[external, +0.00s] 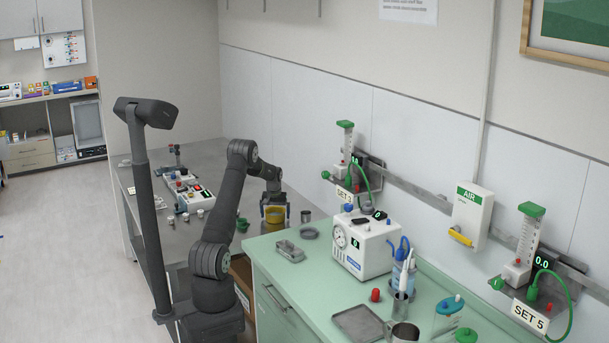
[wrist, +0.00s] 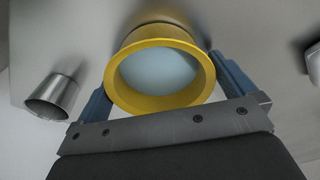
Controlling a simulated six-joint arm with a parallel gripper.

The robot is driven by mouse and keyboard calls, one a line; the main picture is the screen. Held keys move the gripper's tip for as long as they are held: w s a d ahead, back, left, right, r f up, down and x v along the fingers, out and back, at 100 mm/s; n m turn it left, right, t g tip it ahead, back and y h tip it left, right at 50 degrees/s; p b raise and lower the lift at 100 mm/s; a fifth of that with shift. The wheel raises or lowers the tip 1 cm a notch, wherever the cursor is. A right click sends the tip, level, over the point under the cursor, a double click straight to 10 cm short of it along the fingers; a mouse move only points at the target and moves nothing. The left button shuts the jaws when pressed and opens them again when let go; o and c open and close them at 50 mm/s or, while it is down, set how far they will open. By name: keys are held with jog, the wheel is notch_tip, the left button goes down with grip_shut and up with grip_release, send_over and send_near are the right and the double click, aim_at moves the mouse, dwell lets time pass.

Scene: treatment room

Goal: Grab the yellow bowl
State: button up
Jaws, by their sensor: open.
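The yellow bowl (wrist: 160,103) shows in the wrist view as a thick yellow ring with a pale blue-grey inside. In the external view the yellow bowl (external: 275,216) is on the grey counter, right under my gripper. My gripper (wrist: 158,74) is open, with one blue finger on the left side of the bowl and one on the right. Whether the fingers touch the bowl I cannot tell. In the external view my gripper (external: 273,203) points down and partly covers the bowl.
A small metal cup (wrist: 52,97) stands left of the bowl in the wrist view; it also shows in the external view (external: 306,216). A green bowl (external: 242,223) is nearby on the counter. The green worktop (external: 320,275) with a metal tray (external: 290,251) lies in front.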

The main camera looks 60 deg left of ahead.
jog(key=shift+c, duration=0.4)
jog(key=c, duration=0.6)
